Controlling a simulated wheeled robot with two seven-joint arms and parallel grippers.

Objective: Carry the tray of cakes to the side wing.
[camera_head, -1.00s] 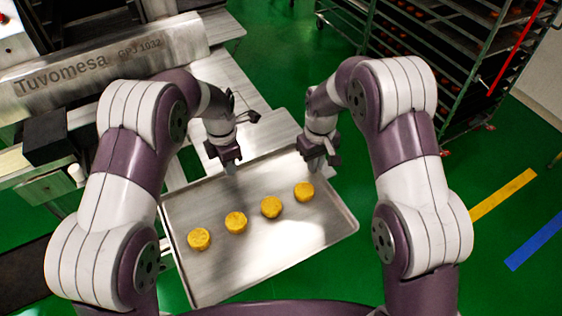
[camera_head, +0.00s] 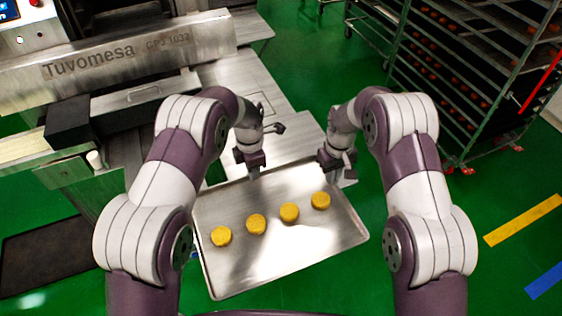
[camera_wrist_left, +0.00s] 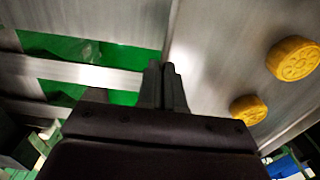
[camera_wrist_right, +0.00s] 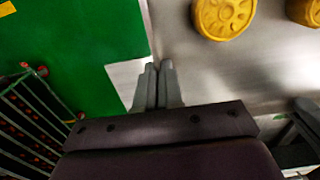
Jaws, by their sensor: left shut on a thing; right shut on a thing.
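The steel tray (camera_head: 290,255) with several round yellow cakes (camera_head: 256,223) in a slanting row is in the head view, in front of my body. My left gripper (camera_head: 254,175) is shut on the tray's far edge. My right gripper (camera_head: 334,176) is shut on the same edge, near its right end. The closed left fingers show in the left wrist view (camera_wrist_left: 163,70), with two cakes to their right. The right fingers show closed in the right wrist view (camera_wrist_right: 158,68). A flat steel surface (camera_head: 245,80) extends beside the machine, beyond the tray.
The encrusting machine (camera_head: 130,55), marked "Tuvomesa", stands at the upper left. A wheeled rack (camera_head: 460,80) of trays stands at the upper right. A dark mat (camera_head: 50,245) lies at the left. Green floor (camera_head: 430,180) is open at the right, with yellow and blue stripes.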

